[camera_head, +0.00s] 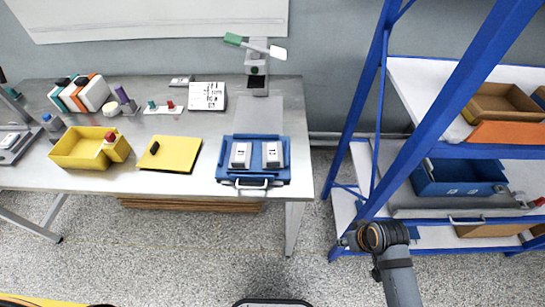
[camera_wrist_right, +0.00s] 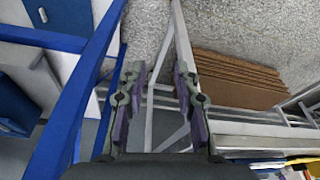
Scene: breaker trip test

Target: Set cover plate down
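The cover plate appears to be the yellow panel (camera_head: 178,155) with a black handle. It lies on the workbench, between the yellow bin and the blue tray, and no gripper touches it. My right gripper (camera_head: 350,241) is in front of the blue rack, well to the right of the panel and off the bench. The right wrist view shows the right gripper (camera_wrist_right: 158,72) open, its two fingers apart with nothing between them. The yellow panel cannot be made out in that view. My left gripper is not in view.
A blue tray (camera_head: 225,177) with two white devices sits at the bench's right front. A yellow bin (camera_head: 78,150) stands left of the panel. A blue-framed rack (camera_head: 430,130) with bins stands right of the bench. Floor (camera_head: 220,245) before the bench is clear.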

